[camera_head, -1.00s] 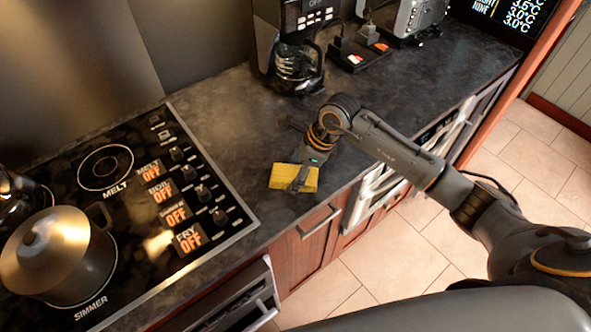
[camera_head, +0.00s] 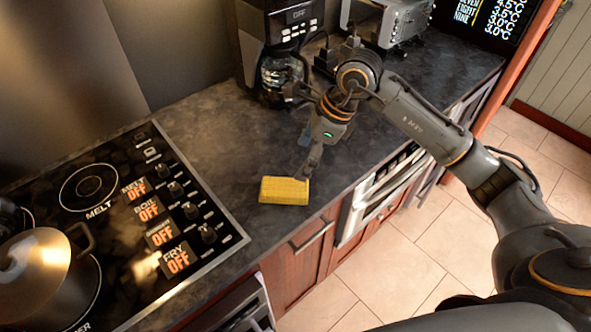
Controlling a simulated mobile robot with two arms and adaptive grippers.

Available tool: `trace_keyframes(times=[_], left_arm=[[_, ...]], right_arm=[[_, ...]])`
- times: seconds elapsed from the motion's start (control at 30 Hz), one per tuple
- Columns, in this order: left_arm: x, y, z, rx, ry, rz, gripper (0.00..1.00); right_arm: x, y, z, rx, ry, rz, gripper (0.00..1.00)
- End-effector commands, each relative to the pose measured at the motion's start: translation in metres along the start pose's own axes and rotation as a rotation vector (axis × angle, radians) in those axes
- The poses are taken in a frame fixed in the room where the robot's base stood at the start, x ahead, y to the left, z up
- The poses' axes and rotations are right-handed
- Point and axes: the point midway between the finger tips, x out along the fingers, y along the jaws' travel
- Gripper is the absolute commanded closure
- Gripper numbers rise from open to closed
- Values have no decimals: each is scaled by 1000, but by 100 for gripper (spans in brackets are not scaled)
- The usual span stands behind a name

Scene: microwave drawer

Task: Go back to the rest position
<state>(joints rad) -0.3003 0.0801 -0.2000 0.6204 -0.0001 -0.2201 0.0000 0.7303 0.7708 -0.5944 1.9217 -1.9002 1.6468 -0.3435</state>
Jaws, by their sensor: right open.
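My right gripper (camera_head: 297,137) is open over the dark countertop, with its arm reaching in from the right. One finger points down toward the yellow sponge; the other points left toward the coffee maker. Nothing shows between the fingers. The yellow sponge (camera_head: 284,191) lies on the countertop (camera_head: 225,150) near its front edge. The lower fingertip ends just behind the sponge's far edge, and I cannot tell whether they touch. My left gripper is not in view.
A stove (camera_head: 115,205) with a pot (camera_head: 36,262) is at the left. A coffee maker (camera_head: 278,42) and a toaster (camera_head: 395,22) stand at the back. A drawer handle (camera_head: 311,237) is below the counter edge. Tiled floor (camera_head: 400,268) is clear at the lower right.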

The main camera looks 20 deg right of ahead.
Motion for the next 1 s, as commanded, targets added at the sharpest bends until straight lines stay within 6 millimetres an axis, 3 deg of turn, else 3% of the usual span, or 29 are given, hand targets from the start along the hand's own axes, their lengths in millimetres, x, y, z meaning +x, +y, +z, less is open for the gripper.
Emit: trace_keyframes(times=[0.2, 0.7, 0.77, 0.83, 0.93, 1.0], left_arm=[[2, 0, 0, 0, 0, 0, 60], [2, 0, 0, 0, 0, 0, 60], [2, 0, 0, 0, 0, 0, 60], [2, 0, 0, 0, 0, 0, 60], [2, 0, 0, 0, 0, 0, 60], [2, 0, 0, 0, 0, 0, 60]], right_arm=[[-10, 0, 0, -1, 0, 0, 17], [-6, 5, 6, -2, -27, 15, 17], [-2, 15, 18, -2, -83, 42, 17], [5, 34, 42, 8, -202, 99, 17], [5, 74, 92, 64, -464, 230, 17], [-9, 99, 128, 144, -674, 337, 17]])
